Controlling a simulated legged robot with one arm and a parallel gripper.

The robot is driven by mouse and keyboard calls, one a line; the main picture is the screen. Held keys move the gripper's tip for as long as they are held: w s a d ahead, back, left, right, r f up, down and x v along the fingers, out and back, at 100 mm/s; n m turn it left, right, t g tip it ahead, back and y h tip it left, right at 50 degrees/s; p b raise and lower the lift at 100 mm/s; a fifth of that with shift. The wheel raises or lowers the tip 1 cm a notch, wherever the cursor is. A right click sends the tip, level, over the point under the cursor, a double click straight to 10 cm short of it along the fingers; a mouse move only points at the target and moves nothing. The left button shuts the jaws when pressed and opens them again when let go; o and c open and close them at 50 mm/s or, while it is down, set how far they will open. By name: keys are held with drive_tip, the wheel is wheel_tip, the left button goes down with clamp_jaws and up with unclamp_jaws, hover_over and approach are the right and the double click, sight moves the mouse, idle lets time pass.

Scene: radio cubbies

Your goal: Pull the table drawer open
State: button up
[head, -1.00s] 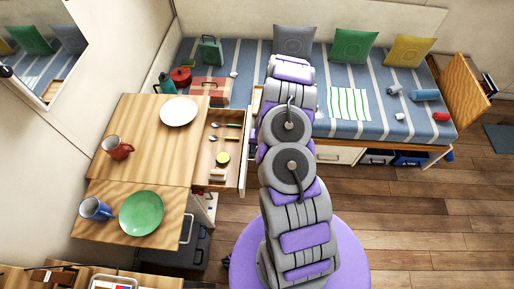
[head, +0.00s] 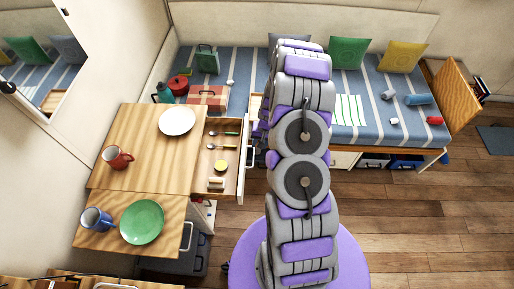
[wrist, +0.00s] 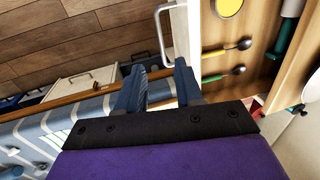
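The table drawer (head: 224,184) stands pulled out from the right side of the wooden table (head: 140,150) in the head view, with its inside showing. Its pale handle (head: 250,160) is on the drawer's right face. In the wrist view the drawer (wrist: 260,40) is at upper right and the white handle (wrist: 164,35) is at top centre. My gripper (wrist: 160,68) is open, its two blue fingers apart. The handle's lower end shows between and just beyond the fingertips; I cannot tell whether they touch. In the head view my arm hides the gripper.
Spoons and a round yellow item (head: 221,166) lie in the drawer. The table holds a white plate (head: 177,121), a green plate (head: 142,221), a red mug (head: 117,158) and a blue mug (head: 96,219).

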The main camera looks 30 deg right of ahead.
wheel_tip(320, 180, up, 6)
drive_tip(key=d, duration=0.1)
drive_tip(key=shift+s+p, duration=0.35)
drive_tip(key=s+a+r+n+g, duration=0.15)
drive_tip(key=s+a+r, duration=0.25)
drive_tip(key=a+r, duration=0.55)
drive_tip(key=s+a+r+n, duration=0.3)
drive_tip(key=a+r, duration=0.3)
drive_tip(key=r, duration=0.6)
drive_tip(key=s+a+r+n, duration=0.1)
drive_tip(key=s+a+r, duration=0.1)
drive_tip(key=s, duration=0.5)
drive_tip(key=s+a+r+g+h, duration=0.1)
drive_tip(key=s+a+r, duration=0.1)
drive_tip(key=s+r, duration=0.3)
drive_tip(key=s+a+r+n, duration=0.1)
drive_tip(key=s+r, duration=0.2)
drive_tip(key=s, duration=0.8)
drive_tip(key=shift+a+r+n+h, duration=0.35)
drive_tip(key=shift+a+h, duration=0.05)
